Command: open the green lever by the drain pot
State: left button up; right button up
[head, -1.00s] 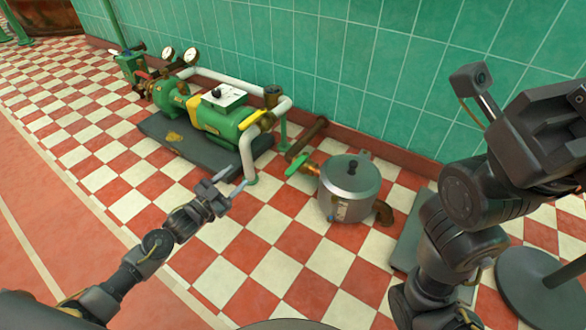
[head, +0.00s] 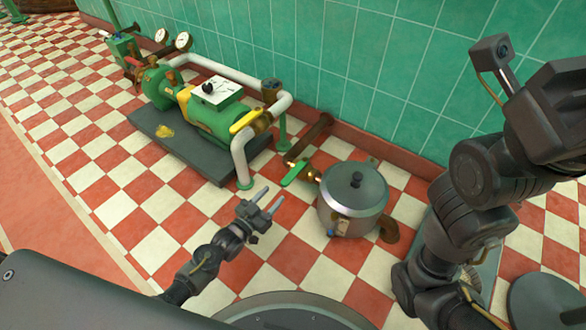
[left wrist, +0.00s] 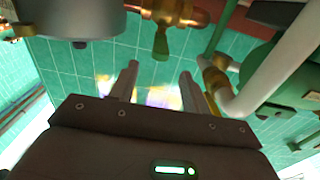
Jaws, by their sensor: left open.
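The green lever (head: 295,173) sits on a brass valve (head: 311,172) at the left of the grey, lidded drain pot (head: 356,188). My left gripper (head: 272,196) is open and empty in the head view, in front of the lever and a little left, apart from it. In the left wrist view, the lever (left wrist: 160,43) shows beyond the gap between the open fingers (left wrist: 158,72), below the brass valve (left wrist: 175,12). The pot (left wrist: 75,22) is at that view's upper left. My right arm is at the right of the head view; its fingers are not visible.
A green pump (head: 205,115) with white pipes (head: 242,160) stands on a dark plinth (head: 190,150) to the left. A rusty pipe (head: 308,138) runs behind the lever to the tiled wall (head: 350,80). Checkered floor (head: 310,235) is clear in front of the pot.

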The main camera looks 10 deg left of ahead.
aim_at(290, 176)
pick_arm(q)
jog(key=shift+w+d+b, duration=0.15)
jog(key=shift+w+b, duration=0.2)
jog(key=shift+w, duration=0.05)
jog(key=b+x, duration=0.5)
jog(key=x, duration=0.4)
jog(key=shift+w, duration=0.1)
jog(key=shift+w+d, duration=0.1)
jog(key=shift+w, duration=0.25)
jog(key=shift+r, duration=0.1)
grip_shut()
